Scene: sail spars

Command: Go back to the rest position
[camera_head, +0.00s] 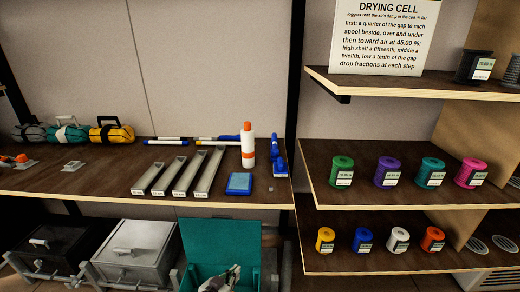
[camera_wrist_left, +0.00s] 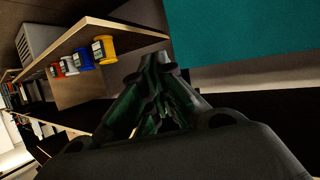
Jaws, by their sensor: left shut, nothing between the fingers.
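My left gripper (camera_head: 232,272) shows at the bottom of the head view, in front of the teal bin (camera_head: 205,235). In the left wrist view its fingers (camera_wrist_left: 158,72) are together with nothing between them. A plain teal surface (camera_wrist_left: 245,30), which looks like the bin, fills the upper right of that view, beside the fingertips. I cannot tell whether the gripper touches it. My right gripper is in neither view.
The wooden bench (camera_head: 90,180) holds metal channels, a glue bottle (camera_head: 248,150) and rolled bags. Right shelves hold several spools, including an orange one (camera_head: 432,238); a yellow spool (camera_wrist_left: 104,48) shows in the wrist view.

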